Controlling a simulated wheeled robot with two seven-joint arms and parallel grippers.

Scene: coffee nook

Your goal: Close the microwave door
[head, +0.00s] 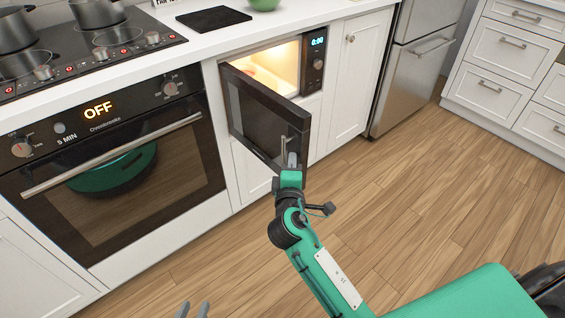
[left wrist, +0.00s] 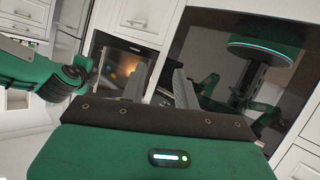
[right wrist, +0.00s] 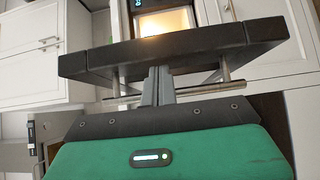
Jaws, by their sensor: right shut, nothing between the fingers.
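The microwave (head: 314,62) is built into the white cabinets, its lit interior showing. Its black door (head: 262,112) stands swung well out into the room, hinged at the left. The door's metal handle (head: 284,150) is near its free edge. My right gripper (head: 291,164) is at that edge, beside the handle. In the right wrist view its fingers (right wrist: 157,84) are together and empty, with the handle bar (right wrist: 205,90) extending to both sides; contact is unclear. My left gripper (head: 193,309) shows only fingertips at the bottom; in the left wrist view its fingers (left wrist: 159,88) are apart and empty.
An oven (head: 115,165) with a long bar handle is left of the microwave, under a cooktop with pots (head: 98,12). A black mat (head: 214,19) and green bowl (head: 264,4) are on the counter. A steel fridge (head: 412,85) stands right. The wooden floor (head: 440,190) is clear.

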